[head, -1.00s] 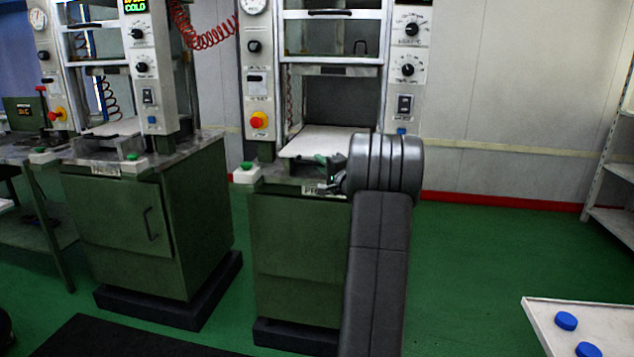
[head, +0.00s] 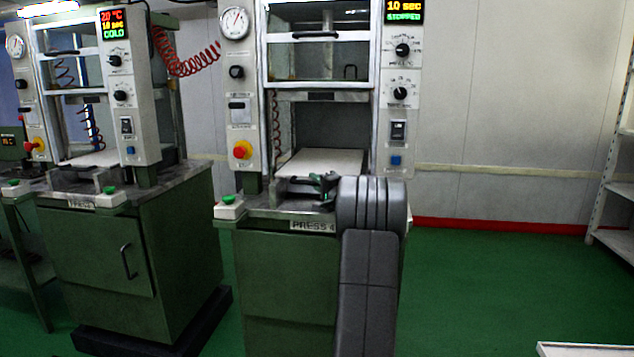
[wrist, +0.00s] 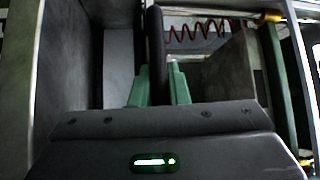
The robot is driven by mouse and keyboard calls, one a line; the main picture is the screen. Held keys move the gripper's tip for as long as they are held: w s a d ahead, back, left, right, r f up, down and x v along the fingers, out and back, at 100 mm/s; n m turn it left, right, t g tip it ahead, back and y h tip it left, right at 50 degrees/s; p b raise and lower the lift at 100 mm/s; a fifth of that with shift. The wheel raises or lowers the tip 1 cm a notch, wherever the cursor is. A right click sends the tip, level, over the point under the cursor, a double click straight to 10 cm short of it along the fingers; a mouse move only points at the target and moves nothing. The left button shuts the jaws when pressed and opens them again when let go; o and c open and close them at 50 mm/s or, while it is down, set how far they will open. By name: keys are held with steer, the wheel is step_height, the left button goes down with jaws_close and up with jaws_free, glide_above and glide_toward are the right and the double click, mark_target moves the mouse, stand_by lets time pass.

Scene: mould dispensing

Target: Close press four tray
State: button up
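Press four stands in the middle of the head view, with a "PRESS 4" label (head: 313,226) on its front. Its tray (head: 325,161) is a pale flat plate lying level in the lower opening, with a dark front part and handle. My gripper (head: 326,188) is at the tray's front, partly hidden behind my own grey arm. In the wrist view, my green fingertips (wrist: 159,88) stand on both sides of a dark bar (wrist: 155,45), which looks like the tray handle, and seem to touch it. How far the tray sticks out is hard to tell.
A green button (head: 229,200) sits at the press's front left corner. Another press (head: 130,240) stands at left. A shelf (head: 615,190) is at the far right. A pale table corner (head: 585,349) shows at bottom right. The green floor right of press four is clear.

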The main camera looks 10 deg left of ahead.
steer(key=o, duration=0.4)
steer(key=shift+s+a, duration=0.15)
steer(key=shift+a, duration=0.35)
steer(key=shift+d, duration=0.1)
steer(key=shift+s+d, duration=0.25)
steer(key=shift+d, duration=0.15)
steer(key=b+v, duration=0.1)
steer(key=v, duration=1.1)
steer(key=shift+s+d, duration=0.3)
steer(key=shift+a, duration=0.1)
